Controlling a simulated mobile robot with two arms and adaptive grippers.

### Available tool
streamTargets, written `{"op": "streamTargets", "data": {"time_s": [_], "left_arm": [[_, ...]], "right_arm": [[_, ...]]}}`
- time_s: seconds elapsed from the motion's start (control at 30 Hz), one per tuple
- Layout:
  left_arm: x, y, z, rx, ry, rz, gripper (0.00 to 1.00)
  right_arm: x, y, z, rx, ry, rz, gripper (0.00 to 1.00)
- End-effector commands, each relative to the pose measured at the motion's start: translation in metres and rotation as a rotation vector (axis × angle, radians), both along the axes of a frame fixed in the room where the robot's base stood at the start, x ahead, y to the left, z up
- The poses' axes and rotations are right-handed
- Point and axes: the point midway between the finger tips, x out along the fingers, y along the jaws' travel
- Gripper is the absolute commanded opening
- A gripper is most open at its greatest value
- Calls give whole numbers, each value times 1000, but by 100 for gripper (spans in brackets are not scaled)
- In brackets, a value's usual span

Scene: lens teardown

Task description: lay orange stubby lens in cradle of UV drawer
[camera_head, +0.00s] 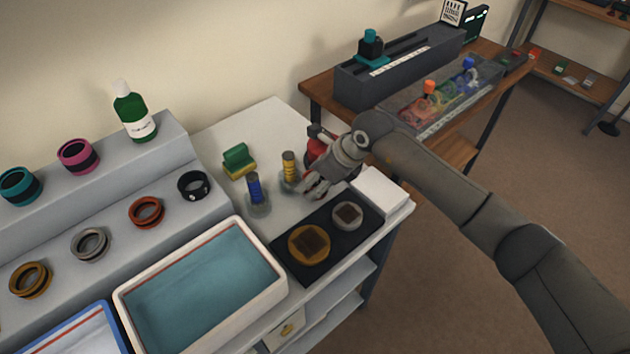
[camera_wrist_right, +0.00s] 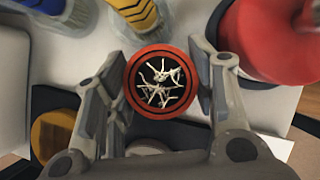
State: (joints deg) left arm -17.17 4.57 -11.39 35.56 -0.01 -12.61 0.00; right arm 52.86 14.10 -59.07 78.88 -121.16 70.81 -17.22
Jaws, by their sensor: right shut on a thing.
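My right gripper (camera_head: 325,188) is over the white cart, beside a red rounded object (camera_head: 317,150). In the right wrist view the gripper (camera_wrist_right: 160,85) is shut on a short round lens with an orange-red rim (camera_wrist_right: 160,54). Pale branching strands show inside its dark opening. In the head view I cannot make out the held lens behind the fingers. I cannot tell which thing is the UV drawer, and no cradle is clearly seen. My left gripper is not in view.
Brushes with blue (camera_head: 254,187) and yellow (camera_head: 289,166) handles stand close by. A black tray (camera_head: 290,254) holds two round pieces. A basin (camera_head: 268,244) lies in front of stepped shelves with several lens rings. A wooden table (camera_head: 322,88) holds a grey box (camera_head: 400,75) and clear case.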

Motion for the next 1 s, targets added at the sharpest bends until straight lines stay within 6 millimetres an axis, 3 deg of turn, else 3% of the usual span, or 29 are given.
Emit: {"op": "streamTargets", "data": {"time_s": [0.1,0.43,0.47,0.6,1.0], "left_arm": [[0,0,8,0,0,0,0],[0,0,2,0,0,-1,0],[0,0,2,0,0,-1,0],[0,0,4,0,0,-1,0],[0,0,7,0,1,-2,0]], "right_arm": [[-1,1,-12,2,2,0,23],[0,1,-18,2,-1,1,23],[0,1,-19,1,0,0,52],[-1,1,-17,1,0,1,70],[-1,1,-14,1,0,1,73]]}}
